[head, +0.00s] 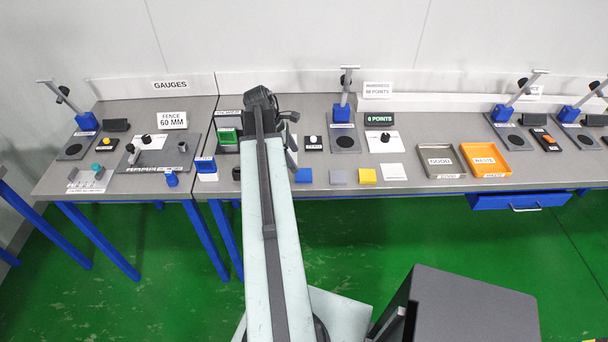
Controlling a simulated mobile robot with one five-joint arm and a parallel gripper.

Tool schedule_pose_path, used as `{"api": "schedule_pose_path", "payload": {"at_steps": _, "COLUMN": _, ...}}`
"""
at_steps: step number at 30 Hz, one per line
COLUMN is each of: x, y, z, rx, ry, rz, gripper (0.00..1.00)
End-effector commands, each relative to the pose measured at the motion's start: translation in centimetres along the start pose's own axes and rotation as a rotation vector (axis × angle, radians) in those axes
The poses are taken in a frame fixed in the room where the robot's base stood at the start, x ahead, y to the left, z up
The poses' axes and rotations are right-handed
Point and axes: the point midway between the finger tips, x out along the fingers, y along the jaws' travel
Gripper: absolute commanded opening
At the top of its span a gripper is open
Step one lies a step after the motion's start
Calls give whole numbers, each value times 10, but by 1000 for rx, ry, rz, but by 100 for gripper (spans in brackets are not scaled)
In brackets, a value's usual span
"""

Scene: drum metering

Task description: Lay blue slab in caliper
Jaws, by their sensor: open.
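The blue slab (303,175) lies flat near the front edge of the middle bench, just right of my arm. A flat dark gauge with a black knob (160,157) lies on the left bench under the "GAUGES" sign; it looks like the caliper, though its label is too small to read surely. It holds no blue slab. My gripper (288,118) is at the dark far end of my arm, above the bench and beyond the blue slab, apart from it. Its fingers are small and partly hidden by my arm, and I see nothing held.
A grey slab (338,177) and a yellow slab (367,176) lie right of the blue one. A grey tray (442,176) and an orange tray (505,171) stand farther right. Posts on blue blocks, like the one at the back (341,113), rise from the benches.

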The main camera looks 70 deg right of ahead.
Motion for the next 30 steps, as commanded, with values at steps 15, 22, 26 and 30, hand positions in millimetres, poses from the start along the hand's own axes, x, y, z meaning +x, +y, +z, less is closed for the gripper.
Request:
{"api": "schedule_pose_path", "payload": {"at_steps": 15, "x": 48, "y": -2, "z": -4, "rx": 2, "ry": 1, "rz": 0, "gripper": 80}}
{"api": "schedule_pose_path", "payload": {"at_steps": 22, "x": 81, "y": -3, "z": -4, "rx": 2, "ry": 1, "rz": 0, "gripper": 80}}
{"api": "schedule_pose_path", "payload": {"at_steps": 26, "x": 78, "y": -3, "z": -2, "rx": 2, "ry": 1, "rz": 0, "gripper": 80}}
{"api": "schedule_pose_path", "payload": {"at_steps": 30, "x": 77, "y": -3, "z": -1, "rx": 2, "ry": 1, "rz": 0, "gripper": 63}}
